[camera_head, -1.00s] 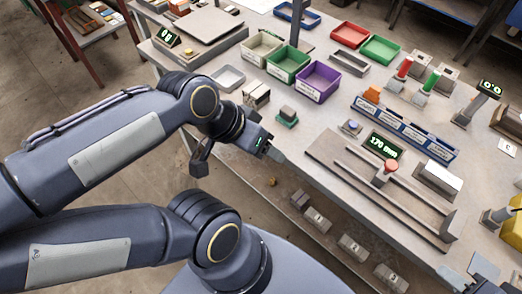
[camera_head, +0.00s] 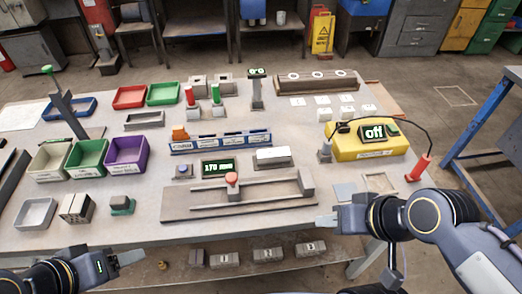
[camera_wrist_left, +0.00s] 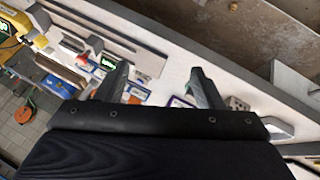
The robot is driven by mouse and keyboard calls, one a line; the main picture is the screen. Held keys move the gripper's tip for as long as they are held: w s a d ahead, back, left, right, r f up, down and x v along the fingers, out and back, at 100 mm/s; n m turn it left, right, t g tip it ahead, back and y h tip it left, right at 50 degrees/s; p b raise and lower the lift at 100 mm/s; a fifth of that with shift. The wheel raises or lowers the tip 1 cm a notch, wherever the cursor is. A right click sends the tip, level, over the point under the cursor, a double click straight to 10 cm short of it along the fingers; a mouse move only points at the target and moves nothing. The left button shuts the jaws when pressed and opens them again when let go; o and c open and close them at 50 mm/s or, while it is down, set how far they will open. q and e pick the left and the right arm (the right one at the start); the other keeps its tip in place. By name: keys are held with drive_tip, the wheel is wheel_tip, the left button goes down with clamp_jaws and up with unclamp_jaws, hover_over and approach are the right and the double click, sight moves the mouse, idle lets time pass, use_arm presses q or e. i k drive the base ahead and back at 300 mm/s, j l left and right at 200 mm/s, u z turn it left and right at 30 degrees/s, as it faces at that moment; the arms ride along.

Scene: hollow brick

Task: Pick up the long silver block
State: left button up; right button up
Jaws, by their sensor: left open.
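A long, pale silver block (camera_head: 273,156) lies on the workbench (camera_head: 300,120) behind the measuring rail, right of the "170 mm" display; it best fits the task's block. My left gripper (camera_head: 128,257) is at the bench's front left edge, well away from this block. In the left wrist view the left gripper (camera_wrist_left: 160,85) has its fingers spread, with nothing held between them. My right gripper (camera_head: 327,219) is by the front edge, right of the rail and below the block. Its fingers appear edge-on and their opening is unclear.
The measuring rail (camera_head: 240,203) with a red knob stands between the front edge and the silver block. A labelled blue rack (camera_head: 220,142) is behind it. Coloured bins (camera_head: 128,152) fill the left; a yellow box (camera_head: 370,147) stands right. Several grey blocks (camera_head: 268,255) sit on a lower shelf.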

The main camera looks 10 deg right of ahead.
sight(279, 155)
drive_tip(key=l+u, duration=0.1)
drive_tip(key=u, duration=0.8)
drive_tip(key=l+u, duration=0.15)
drive_tip(key=u, duration=0.3)
drive_tip(key=k+l+u, duration=0.3)
drive_tip(key=u, duration=0.15)
drive_tip(key=k+l+u, duration=0.45)
drive_tip(key=k+l, duration=0.25)
drive_tip(key=k, duration=0.2)
drive_tip(key=u, duration=0.05)
